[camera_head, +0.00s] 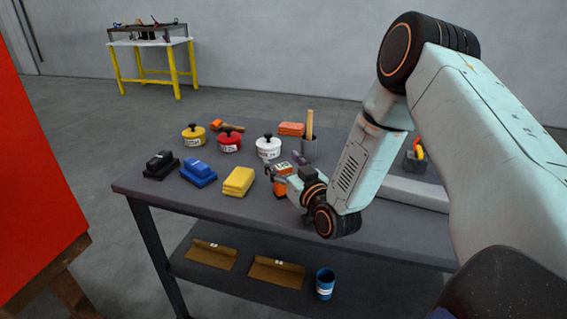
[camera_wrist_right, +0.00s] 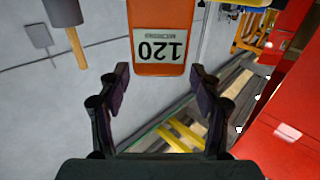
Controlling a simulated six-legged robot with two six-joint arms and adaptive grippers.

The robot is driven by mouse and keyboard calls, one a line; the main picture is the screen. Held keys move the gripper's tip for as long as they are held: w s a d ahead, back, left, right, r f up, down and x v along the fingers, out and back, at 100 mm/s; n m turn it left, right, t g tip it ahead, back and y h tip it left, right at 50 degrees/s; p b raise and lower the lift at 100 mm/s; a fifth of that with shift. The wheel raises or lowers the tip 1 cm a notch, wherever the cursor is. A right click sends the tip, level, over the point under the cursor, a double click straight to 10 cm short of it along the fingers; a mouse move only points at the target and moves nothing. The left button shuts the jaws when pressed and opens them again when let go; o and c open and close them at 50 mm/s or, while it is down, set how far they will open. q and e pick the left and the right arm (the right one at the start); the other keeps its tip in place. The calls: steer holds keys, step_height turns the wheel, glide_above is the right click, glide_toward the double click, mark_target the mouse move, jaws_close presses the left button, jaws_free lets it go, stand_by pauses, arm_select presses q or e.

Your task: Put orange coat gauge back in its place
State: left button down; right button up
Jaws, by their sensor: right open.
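The orange coat gauge (camera_head: 281,187) is at the front part of the dark table, beside my right gripper, which partly hides it. In the right wrist view an orange body (camera_wrist_right: 160,62) with a pale label reading 120 upside down, seemingly the gauge, shows at the top. My right gripper (camera_wrist_right: 161,78) is open, with a finger on each side of the orange body's lower end. I cannot tell whether they touch it. In the head view the right gripper (camera_head: 282,172) reaches in from the right, low over the table. My left gripper is not in view.
A red panel (camera_head: 35,170) stands left.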

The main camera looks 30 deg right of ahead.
steer(key=shift+s+f, duration=0.15)
steer(key=shift+f, duration=0.25)
steer(key=shift+w+r+p, duration=0.2)
steer(key=shift+r+p, duration=0.35)
steer(key=shift+p, duration=0.05)
steer(key=s+p, duration=0.2)
steer(key=s, duration=1)
steer(key=shift+a+r, duration=0.15)
steer(key=shift+a, duration=0.2)
steer(key=shift+a, duration=0.1)
steer(key=shift+w, duration=0.15)
